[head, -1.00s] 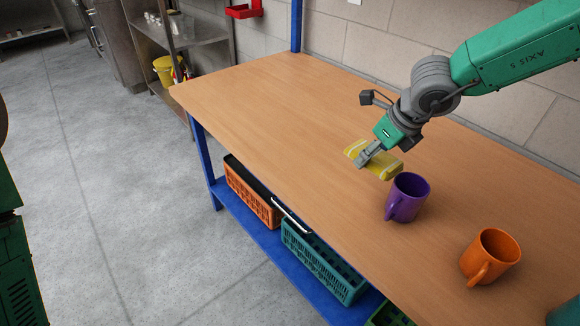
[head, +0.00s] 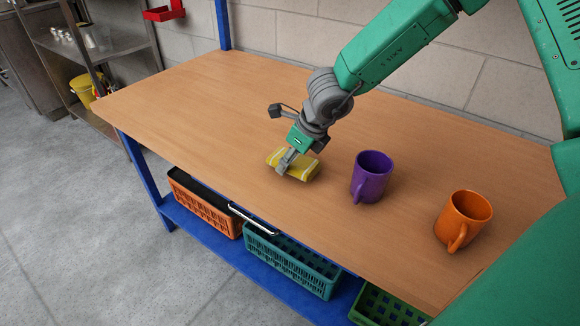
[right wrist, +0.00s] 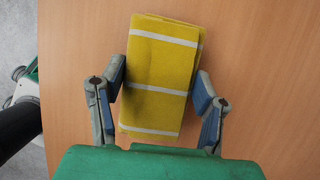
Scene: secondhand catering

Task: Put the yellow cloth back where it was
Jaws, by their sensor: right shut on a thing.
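The yellow cloth (head: 305,170), folded into a block with pale stripes, is at the wooden table (head: 190,95), left of the purple mug (head: 371,178). My right gripper (head: 286,162) reaches down over it and is shut on it. In the right wrist view the cloth (right wrist: 160,75) sits between the two fingers of my right gripper (right wrist: 160,90). I cannot tell whether the cloth's underside touches the tabletop. My left gripper is not in view.
An orange mug (head: 463,220) stands right of the purple one. Orange (head: 205,205) and teal (head: 292,262) crates, and part of a green one (head: 385,308), sit on the blue shelf below. The table's left part is clear. A metal shelf unit stands at the back left.

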